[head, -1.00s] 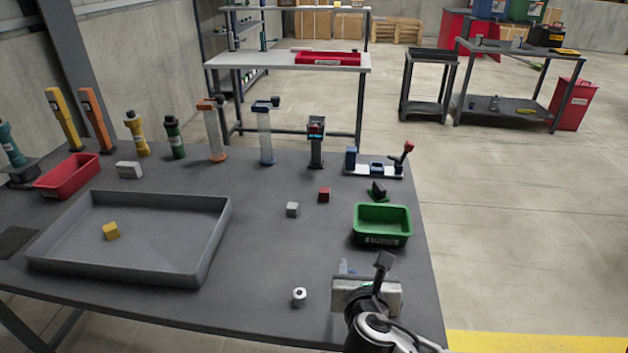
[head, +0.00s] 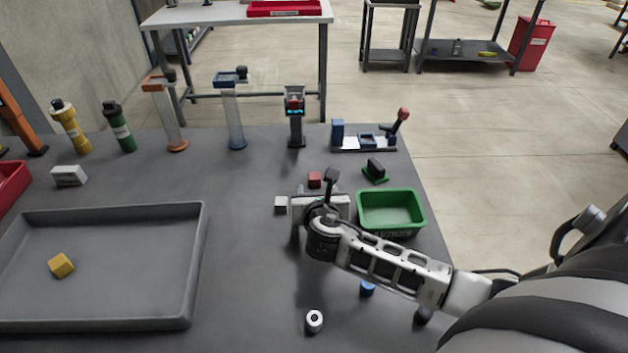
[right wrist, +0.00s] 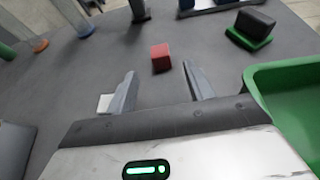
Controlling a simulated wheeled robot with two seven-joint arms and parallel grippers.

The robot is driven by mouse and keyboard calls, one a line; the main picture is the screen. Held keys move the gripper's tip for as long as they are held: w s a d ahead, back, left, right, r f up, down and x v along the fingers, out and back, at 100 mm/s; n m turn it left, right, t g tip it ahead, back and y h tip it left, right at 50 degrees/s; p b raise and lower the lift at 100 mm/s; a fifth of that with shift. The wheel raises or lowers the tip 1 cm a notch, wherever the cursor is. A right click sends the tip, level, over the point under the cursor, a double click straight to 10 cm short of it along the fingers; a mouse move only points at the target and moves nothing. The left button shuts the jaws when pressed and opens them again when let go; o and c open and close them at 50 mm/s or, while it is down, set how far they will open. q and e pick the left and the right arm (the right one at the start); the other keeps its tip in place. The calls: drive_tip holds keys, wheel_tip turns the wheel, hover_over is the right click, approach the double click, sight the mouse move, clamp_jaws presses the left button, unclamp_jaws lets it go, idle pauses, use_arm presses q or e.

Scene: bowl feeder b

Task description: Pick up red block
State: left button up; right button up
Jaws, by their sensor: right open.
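The red block (head: 315,180) lies on the dark table, left of and beyond the green bin. It also shows in the right wrist view (right wrist: 160,57), beyond the fingertips and roughly between their lines. My right gripper (right wrist: 158,78) is open and empty, with its two fingers pointing toward the block; there is a gap between them and it. In the head view my right gripper (head: 318,197) is just on the near side of the block, and its fingers are mostly hidden by the wrist. My left gripper is not in view.
The green bin (head: 391,212) stands close to the right of my right gripper. A green base with a dark block (head: 375,171) lies right of the red block. A large grey tray (head: 190,265) holds a yellow block (head: 62,265).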

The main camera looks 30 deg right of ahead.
sight(315, 181)
drive_tip(key=x, duration=0.6)
drive_tip(key=shift+w+d+f, duration=0.15)
drive_tip(key=shift+w+d, duration=0.05)
drive_tip(key=shift+w, duration=0.1)
drive_tip(key=c, duration=1)
